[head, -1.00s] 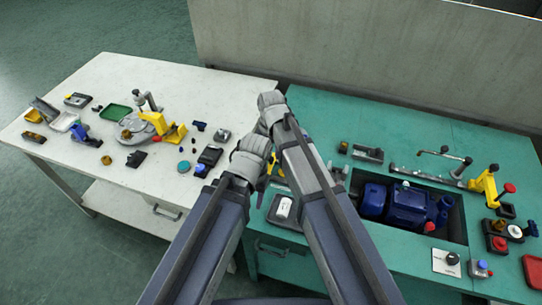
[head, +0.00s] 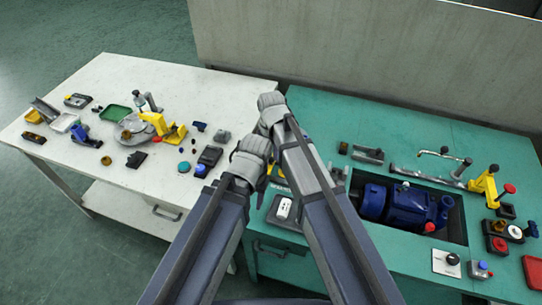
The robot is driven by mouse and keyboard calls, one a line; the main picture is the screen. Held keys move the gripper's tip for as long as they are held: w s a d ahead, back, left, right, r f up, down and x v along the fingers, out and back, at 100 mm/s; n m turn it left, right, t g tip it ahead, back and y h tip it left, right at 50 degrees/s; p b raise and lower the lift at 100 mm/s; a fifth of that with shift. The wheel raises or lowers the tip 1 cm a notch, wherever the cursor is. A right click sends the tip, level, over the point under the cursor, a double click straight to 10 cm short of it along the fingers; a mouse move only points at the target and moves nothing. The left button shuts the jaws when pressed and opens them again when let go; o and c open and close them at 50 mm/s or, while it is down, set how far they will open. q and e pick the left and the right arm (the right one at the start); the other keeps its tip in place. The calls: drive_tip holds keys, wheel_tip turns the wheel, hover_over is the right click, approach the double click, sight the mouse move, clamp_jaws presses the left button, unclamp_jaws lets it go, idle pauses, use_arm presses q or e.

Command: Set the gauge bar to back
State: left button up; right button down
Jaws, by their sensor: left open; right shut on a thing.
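My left gripper (head: 262,182) is the lower one, over the gap between the white and teal tables. Its fingers are mostly behind my wrist, with dark tips showing; it is open. My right gripper (head: 266,108) is above it, near the teal table's back left corner. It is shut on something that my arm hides. I cannot tell for sure which thing is the gauge bar. A long grey fixture (head: 428,177) with a thin silver bar (head: 443,155) over it lies behind the blue pump on the teal table, apart from both grippers.
A blue pump (head: 408,204) sits in a recess of the teal table. A yellow clamp (head: 486,185) and red buttons (head: 498,245) are at the right. A white switch plate (head: 283,209) lies near my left gripper. The white table (head: 215,95) holds several small parts.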

idle(0.5)
use_arm(q)
drive_tip(key=shift+a, duration=0.1)
use_arm(e)
drive_tip(key=s+d, duration=0.1)
drive_tip(key=d, duration=0.2)
drive_tip(key=s+d, duration=0.1)
drive_tip(key=d, duration=0.3)
drive_tip(key=s+d, duration=0.1)
drive_tip(key=d, duration=0.2)
drive_tip(key=shift+s+d, duration=0.25)
drive_tip(key=shift+d, duration=0.05)
drive_tip(key=c, duration=0.7)
unclamp_jaws()
drive_tip(key=shift+d, duration=0.15)
drive_tip(key=shift+o, duration=0.2)
